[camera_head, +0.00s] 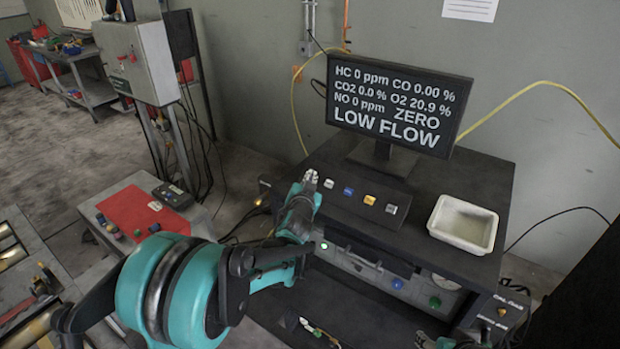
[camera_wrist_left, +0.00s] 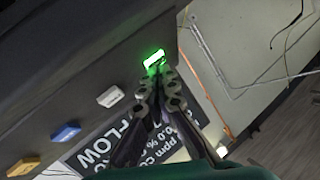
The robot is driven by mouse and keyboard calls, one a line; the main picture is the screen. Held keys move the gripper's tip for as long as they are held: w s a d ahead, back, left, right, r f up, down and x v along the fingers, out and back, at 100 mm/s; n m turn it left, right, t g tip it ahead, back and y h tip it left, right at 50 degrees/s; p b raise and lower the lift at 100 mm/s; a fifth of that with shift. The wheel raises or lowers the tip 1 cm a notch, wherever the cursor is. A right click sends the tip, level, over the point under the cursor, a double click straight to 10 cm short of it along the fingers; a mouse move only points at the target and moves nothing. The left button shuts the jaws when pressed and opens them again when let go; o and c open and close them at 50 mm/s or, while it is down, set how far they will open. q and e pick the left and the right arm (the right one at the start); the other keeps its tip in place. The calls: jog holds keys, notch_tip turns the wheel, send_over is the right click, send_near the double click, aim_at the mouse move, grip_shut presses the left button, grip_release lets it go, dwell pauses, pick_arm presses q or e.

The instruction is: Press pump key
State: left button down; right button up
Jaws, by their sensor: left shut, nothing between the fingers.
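A row of small keys lies on the dark sloped panel below the monitor: a white key (camera_head: 328,183), a blue key (camera_head: 348,191), an orange key (camera_head: 369,200) and a grey key (camera_head: 391,208). My left gripper (camera_head: 309,179) is shut and empty at the left end of this row. In the left wrist view its fingertips (camera_wrist_left: 158,72) are at a key glowing green (camera_wrist_left: 153,57), which the gripper hides in the head view. They touch or almost touch it. No key label is readable. Grey metal parts at the bottom edge may be my right gripper (camera_head: 442,342), mostly cut off.
The monitor (camera_head: 398,105) reads "ZERO" and "LOW FLOW". A white tray (camera_head: 463,223) sits on the cabinet top to the right. Lit buttons (camera_head: 397,283) are on the cabinet front. A red mat (camera_head: 140,218) with small parts lies at left.

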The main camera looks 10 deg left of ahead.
dwell(0.4)
pick_arm(q)
jog(key=shift+s+a+r, duration=0.1)
jog(key=shift+s+r, duration=0.1)
jog(key=shift+r, duration=0.05)
jog(key=s+a+r+p, duration=0.1)
jog(key=s+r+p, duration=0.2)
jog(key=r, duration=0.1)
jog(key=shift+s+a+r+p, duration=0.15)
jog(key=shift+s+r+p, duration=0.15)
jog(key=shift+s+p, duration=0.1)
jog(key=shift+w, duration=0.15)
dwell(0.3)
